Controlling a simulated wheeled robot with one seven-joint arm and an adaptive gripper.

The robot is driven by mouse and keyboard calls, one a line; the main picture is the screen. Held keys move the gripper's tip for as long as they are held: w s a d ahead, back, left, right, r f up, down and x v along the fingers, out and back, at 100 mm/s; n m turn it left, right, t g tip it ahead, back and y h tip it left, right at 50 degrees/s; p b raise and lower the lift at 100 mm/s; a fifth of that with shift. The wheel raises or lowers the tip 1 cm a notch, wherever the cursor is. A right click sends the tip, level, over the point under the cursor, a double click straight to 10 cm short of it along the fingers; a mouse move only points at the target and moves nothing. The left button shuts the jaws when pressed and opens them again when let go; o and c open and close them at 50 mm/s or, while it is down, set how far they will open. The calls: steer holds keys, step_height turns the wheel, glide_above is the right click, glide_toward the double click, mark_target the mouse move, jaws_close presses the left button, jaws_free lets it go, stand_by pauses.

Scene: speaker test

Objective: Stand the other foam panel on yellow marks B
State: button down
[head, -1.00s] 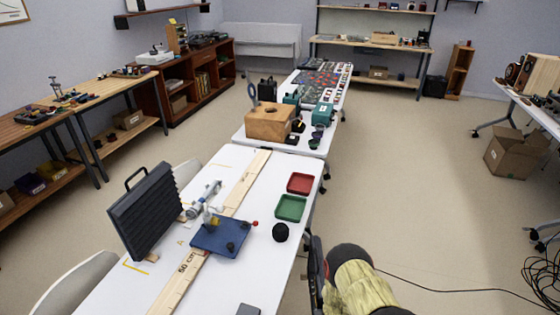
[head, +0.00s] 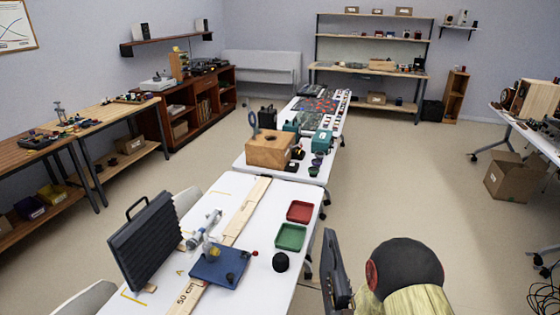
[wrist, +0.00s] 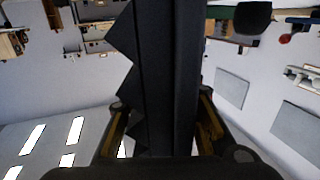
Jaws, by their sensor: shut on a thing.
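My gripper (wrist: 162,125) is shut on a dark foam panel (wrist: 160,70) with a zigzag face, seen edge-on between the fingers in the wrist view. In the head view this held panel (head: 336,272) is upright in the air right of the white table (head: 262,205). The other foam panel (head: 145,240), dark and ribbed with a handle on top, stands on the table's left side by a yellow corner mark (head: 132,297) and a letter A. A farther yellow mark (head: 221,194) lies near the table's far left; I cannot read its letter.
A wooden ruler strip (head: 243,213) runs along the table. A blue plate with small parts (head: 218,268), a red tray (head: 300,211), a green tray (head: 291,237) and a black ball (head: 281,262) stand on it. A wooden box (head: 270,149) stands on the table behind.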

mark_target(339, 307)
steer(key=shift+w+d+r, duration=0.15)
steer(key=shift+r, duration=0.25)
steer(key=shift+w+d+r, duration=0.1)
steer(key=shift+r, duration=0.25)
steer(key=s+f, duration=0.3)
steer(key=f, duration=0.1)
steer(key=s+f, duration=0.2)
steer(key=f, duration=0.1)
steer(key=shift+s+f, duration=0.1)
steer(key=shift+s, duration=0.2)
